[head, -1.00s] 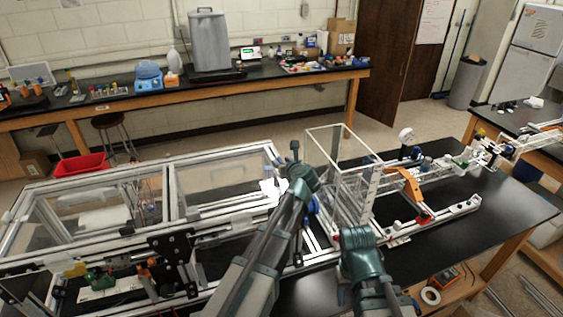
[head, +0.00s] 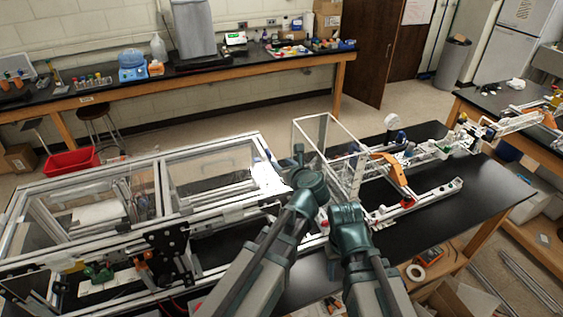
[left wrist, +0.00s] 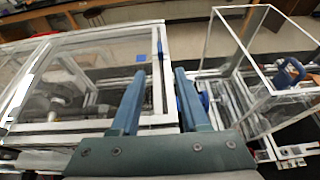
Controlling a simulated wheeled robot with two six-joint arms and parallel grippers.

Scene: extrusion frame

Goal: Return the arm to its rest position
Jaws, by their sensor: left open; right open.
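My left arm (head: 270,245) reaches up from the bottom of the head view, its elbow bent between the framed enclosure and the clear box. In the left wrist view my left gripper (left wrist: 159,76) is open, its two fingers apart with nothing between them. They point towards the corner of the enclosure, and I cannot tell their height above the bench. My right arm (head: 365,262) stands beside the left one, folded, with its upper joint raised. My right gripper is hidden behind or below the arm in the head view.
The aluminium-framed enclosure (head: 160,190) with clear panels lies at left. An open clear box (head: 322,135) stands just right of my left arm. A white rail with orange brackets (head: 400,178) lies further right on the black bench (head: 465,203), which has free room in front.

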